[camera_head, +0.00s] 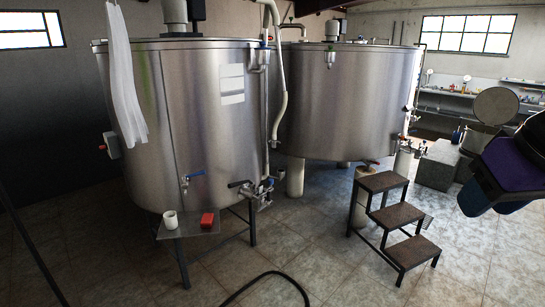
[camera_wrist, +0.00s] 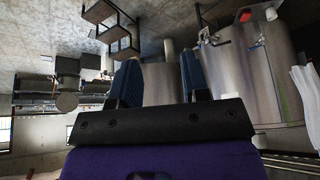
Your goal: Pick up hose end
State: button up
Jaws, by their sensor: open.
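A black hose (camera_head: 268,273) lies in a curve on the tiled floor at the bottom middle of the head view. It runs out of the picture, and no free end of it shows. A pale hose or pipe (camera_head: 283,90) also hangs between the two tanks; I cannot tell which one the task means. My gripper (camera_head: 480,205) is at the right edge of the head view, far from both. In the wrist view, which is upside down, its two blue fingers (camera_wrist: 160,78) stand apart with nothing between them.
Two large steel tanks (camera_head: 205,120) (camera_head: 350,105) fill the back. A small stand (camera_head: 190,228) bears a white cup and a red block. Black steps (camera_head: 385,187) stand right of centre. The floor (camera_head: 340,270) between the hose and steps is clear.

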aim_at(274, 139)
jog(key=i+l, duration=0.1)
jog(key=i, duration=0.5)
jog(key=i+l, duration=0.15)
jog(key=i, duration=0.4)
jog(key=i+l, duration=0.1)
jog(key=i, duration=0.5)
jog(key=i+l, duration=0.15)
jog(key=i, duration=0.45)
jog(key=i+l+u, duration=0.15)
jog(key=i+u, duration=0.2)
jog(key=i+l+u, duration=0.35)
jog(key=i, duration=0.15)
jog(key=i+l+u, duration=0.3)
jog(key=i+j, duration=0.05)
